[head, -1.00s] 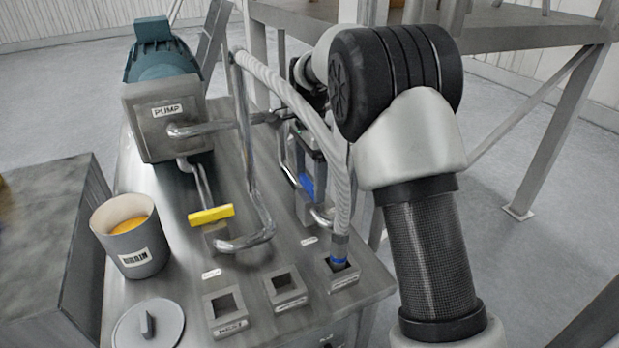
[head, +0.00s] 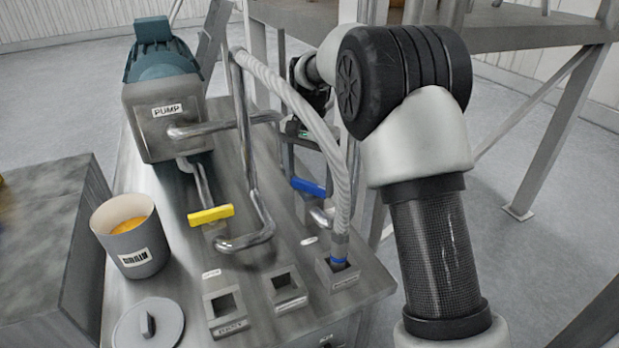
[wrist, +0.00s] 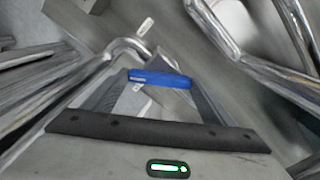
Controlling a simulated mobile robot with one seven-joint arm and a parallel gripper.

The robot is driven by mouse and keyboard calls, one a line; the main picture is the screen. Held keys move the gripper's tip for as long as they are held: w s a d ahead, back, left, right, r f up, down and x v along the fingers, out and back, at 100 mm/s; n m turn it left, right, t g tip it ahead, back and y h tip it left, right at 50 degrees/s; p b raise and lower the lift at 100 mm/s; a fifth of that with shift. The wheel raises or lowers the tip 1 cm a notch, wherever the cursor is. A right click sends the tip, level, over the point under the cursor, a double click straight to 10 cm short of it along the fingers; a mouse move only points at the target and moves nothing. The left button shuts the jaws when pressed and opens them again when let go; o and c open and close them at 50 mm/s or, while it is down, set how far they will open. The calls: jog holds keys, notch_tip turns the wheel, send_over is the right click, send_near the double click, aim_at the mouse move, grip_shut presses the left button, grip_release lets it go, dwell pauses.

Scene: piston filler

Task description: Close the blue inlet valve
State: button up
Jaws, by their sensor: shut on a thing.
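The blue inlet valve handle (head: 309,187) is a short blue bar on the pipework at the right of the steel table. It now lies crosswise in the head view, much like the yellow handle. In the wrist view the blue handle (wrist: 150,78) sits between the two finger ends. My gripper (wrist: 162,82) is shut on it. In the head view my gripper is partly hidden by the hose and pipes, and my arm reaches over from the right.
A yellow valve handle (head: 211,214) sits left of the blue one. A ribbed hose (head: 318,120) arcs close to my gripper into a socket (head: 338,275). The pump (head: 165,120), a drain bucket (head: 130,240) and a round lid (head: 148,327) stand to the left.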

aim_at(309, 183)
jog(key=n, duration=0.5)
jog(key=shift+n, duration=0.3)
jog(key=n, duration=0.5)
jog(key=shift+n, duration=0.4)
jog(key=o, duration=1)
jog(key=shift+o, duration=0.2)
notch_tip(309, 183, up, 18)
jog(key=shift+f, duration=0.25)
